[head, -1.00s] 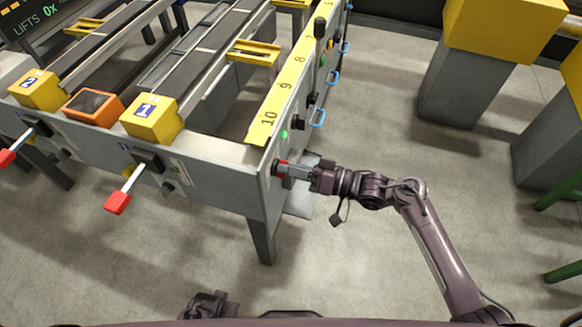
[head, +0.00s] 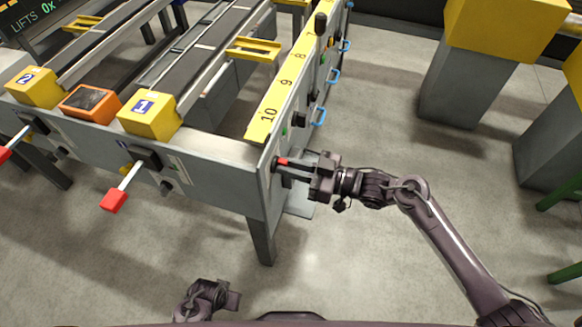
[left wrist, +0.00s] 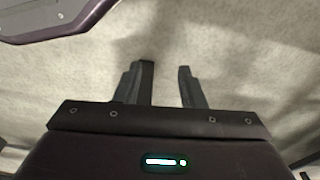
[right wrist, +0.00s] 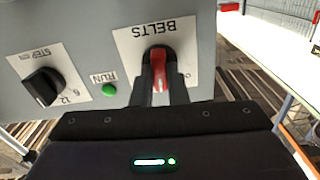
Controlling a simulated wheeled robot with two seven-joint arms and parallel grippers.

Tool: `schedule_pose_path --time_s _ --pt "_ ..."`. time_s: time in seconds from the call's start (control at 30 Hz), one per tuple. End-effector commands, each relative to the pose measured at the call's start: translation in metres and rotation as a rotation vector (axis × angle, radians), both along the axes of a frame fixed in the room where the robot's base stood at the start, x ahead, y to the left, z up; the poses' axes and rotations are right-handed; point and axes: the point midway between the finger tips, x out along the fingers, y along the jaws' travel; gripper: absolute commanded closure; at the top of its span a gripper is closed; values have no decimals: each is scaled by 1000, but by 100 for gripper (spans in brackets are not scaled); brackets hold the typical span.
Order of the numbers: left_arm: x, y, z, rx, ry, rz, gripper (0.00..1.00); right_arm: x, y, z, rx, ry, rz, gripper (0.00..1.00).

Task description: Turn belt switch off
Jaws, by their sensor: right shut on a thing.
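The belt switch is a red-handled knob on a black round base (right wrist: 158,66), under an upside-down BELTS label on a white plate. In the head view its red part (head: 283,161) shows at the near end of the table's right side panel. My right gripper (head: 288,167) reaches it from the right. In the right wrist view its two fingers (right wrist: 160,88) are shut on the red handle, one each side. The handle points roughly straight along the picture's vertical. My left gripper (left wrist: 166,85) is open and empty over bare floor; its wrist shows low in the head view (head: 205,300).
Beside the switch are a green RUN button (right wrist: 109,90) and a black STEP knob (right wrist: 43,87). Red-tipped levers (head: 114,201) stick out of the table's front. Blue handles (head: 320,116) line its right side. Grey floor to the right is free up to the yellow-topped pillars (head: 462,85).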

Motion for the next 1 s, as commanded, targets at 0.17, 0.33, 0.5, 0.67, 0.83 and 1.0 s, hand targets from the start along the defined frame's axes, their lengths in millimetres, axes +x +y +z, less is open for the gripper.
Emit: schedule_pose_path --time_s 0.17,0.33,0.5,0.67,0.83,1.0 --pt "8 -6 18 -5 3 -11 64 -1 0 -3 -56 -162 0 100" --pt "14 -12 42 -9 11 -22 64 -2 0 -4 -105 -315 1 100" --pt "18 -17 70 -11 19 -33 64 -2 0 -4 -154 -466 1 100" --pt "18 -21 98 -11 27 -45 64 -2 0 -4 -195 -593 0 100" --pt "16 -23 125 -11 35 -56 64 -3 0 -4 -230 -701 0 100" --pt "13 -24 145 -8 42 -64 64 -3 0 -4 -255 -777 1 100"
